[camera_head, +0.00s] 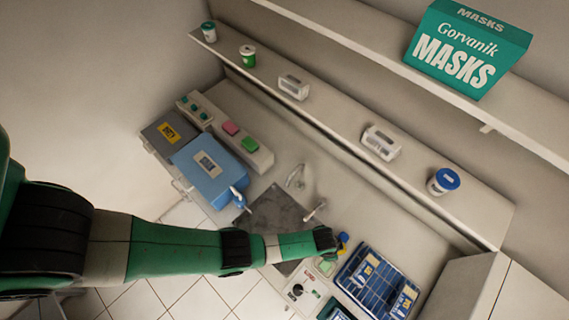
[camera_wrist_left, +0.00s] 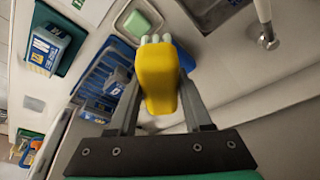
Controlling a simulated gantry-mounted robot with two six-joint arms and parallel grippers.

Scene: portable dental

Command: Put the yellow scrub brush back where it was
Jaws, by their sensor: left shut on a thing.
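The yellow scrub brush (camera_wrist_left: 158,80) is between the two fingers of my left gripper (camera_wrist_left: 158,98) in the left wrist view, its pale bristle tips at the far end. My left gripper is shut on it. In the head view my left gripper (camera_head: 342,243) is over the counter between the sink (camera_head: 272,218) and the blue compartment tray (camera_head: 354,264). Only a small bit of yellow and blue shows at its tip there. I cannot tell whether the brush touches anything below. My right gripper is not in view.
A green block (camera_head: 327,267) lies near the gripper and also shows in the left wrist view (camera_wrist_left: 137,23). A white control unit (camera_head: 303,291) stands in front. A faucet (camera_head: 315,210) rises by the sink. A blue box (camera_head: 208,172) is further left. A shelf (camera_head: 330,112) runs behind.

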